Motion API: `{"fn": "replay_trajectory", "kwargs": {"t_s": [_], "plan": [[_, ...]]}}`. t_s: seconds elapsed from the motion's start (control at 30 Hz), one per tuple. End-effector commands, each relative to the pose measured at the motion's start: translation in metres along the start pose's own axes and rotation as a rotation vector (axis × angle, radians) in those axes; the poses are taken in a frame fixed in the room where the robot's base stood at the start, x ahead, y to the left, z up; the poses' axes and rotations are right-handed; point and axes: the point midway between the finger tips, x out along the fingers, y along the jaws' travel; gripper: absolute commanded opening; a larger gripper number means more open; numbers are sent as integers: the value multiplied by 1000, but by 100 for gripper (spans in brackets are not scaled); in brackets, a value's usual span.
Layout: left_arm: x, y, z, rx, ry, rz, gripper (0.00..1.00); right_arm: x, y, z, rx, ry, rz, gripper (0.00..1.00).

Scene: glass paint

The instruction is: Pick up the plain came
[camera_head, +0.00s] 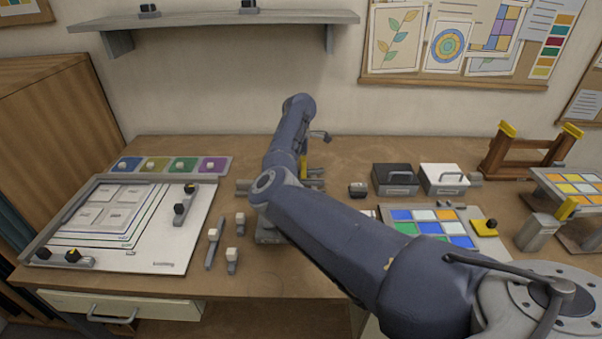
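Several small grey bars with pale knobs stand on the table left of my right arm: a long one (214,243), a short one (232,262) and another short one (240,226). I cannot tell which piece is the plain came. More grey bar-like pieces (244,187) lie behind, partly covered by my arm. My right gripper (320,136) is mostly hidden behind my own arm links, above the middle of the table. Only a small dark part of it shows, so its opening and contents cannot be seen. My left gripper is out of view.
A white layout board (180,245) with metal edge bars lies at left, below a strip of colour squares (215,165). A black box (395,179), a white box (444,178) and a coloured glass panel (455,240) are at right. The back table strip is clear.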

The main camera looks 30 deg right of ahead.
Motion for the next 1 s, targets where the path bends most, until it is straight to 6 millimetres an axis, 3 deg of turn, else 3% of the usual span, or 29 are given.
{"fn": "replay_trajectory", "kwargs": {"t_s": [0.07,0.3,0.8,1.0], "plan": [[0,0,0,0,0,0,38,0,0,0,0,0,0,28],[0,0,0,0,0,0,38,0,0,0,0,0,0,0],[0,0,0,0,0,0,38,-1,0,0,0,0,1,0],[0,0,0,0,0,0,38,-13,1,0,-1,0,3,0]]}}
